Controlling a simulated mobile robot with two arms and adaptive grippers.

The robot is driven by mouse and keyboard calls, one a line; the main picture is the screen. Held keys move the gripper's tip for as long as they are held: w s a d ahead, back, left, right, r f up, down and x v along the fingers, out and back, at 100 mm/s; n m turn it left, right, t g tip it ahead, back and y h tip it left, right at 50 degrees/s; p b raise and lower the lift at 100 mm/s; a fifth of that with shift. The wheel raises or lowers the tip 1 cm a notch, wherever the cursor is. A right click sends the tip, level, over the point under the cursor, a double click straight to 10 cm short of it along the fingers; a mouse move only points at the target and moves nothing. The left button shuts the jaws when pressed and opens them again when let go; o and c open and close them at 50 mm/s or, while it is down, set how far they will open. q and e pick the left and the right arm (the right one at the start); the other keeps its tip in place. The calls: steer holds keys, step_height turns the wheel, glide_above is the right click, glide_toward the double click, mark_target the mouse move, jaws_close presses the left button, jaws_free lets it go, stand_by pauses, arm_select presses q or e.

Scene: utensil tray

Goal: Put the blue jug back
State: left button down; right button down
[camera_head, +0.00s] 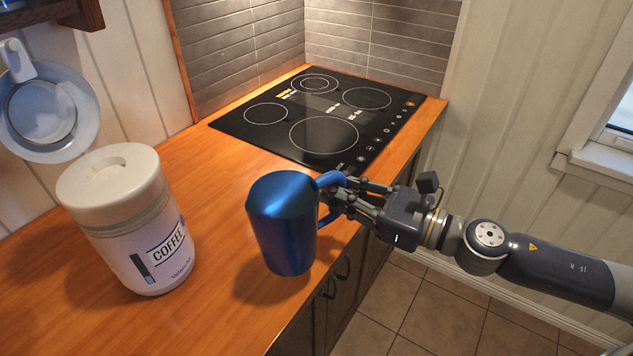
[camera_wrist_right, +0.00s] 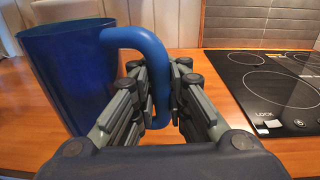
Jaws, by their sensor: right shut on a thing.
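The blue jug (camera_head: 283,225) is upright over the front part of the wooden counter, near its front edge, in the head view. Whether its base touches the counter is hard to tell. My right gripper (camera_head: 333,190) comes in from the right and is shut on the jug's handle. In the right wrist view the jug (camera_wrist_right: 68,80) is at the left, and its curved handle runs down between the fingers of my right gripper (camera_wrist_right: 160,95). My left gripper is in neither view.
A white coffee canister (camera_head: 128,225) stands on the wooden counter (camera_head: 215,190) left of the jug. A black cooktop (camera_head: 285,135) lies behind. A pale blue-white cup or pan (camera_head: 45,115) hangs on the left wall. Bare counter lies between canister and cooktop.

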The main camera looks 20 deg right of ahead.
steer(key=w+d+f+p, duration=0.1)
steer(key=w, duration=0.3)
steer(key=w+d+f+p, duration=0.1)
steer(key=w+f+p, duration=0.1)
steer(key=w, duration=0.3)
steer(key=w+d+f+p, duration=0.1)
steer(key=w+d+f, duration=0.1)
steer(key=w, duration=0.3)
steer(key=shift+w, duration=0.25)
steer(key=shift+f, duration=0.15)
steer(key=c, duration=1.6)
jaws_free()
steer(key=shift+o, duration=0.2)
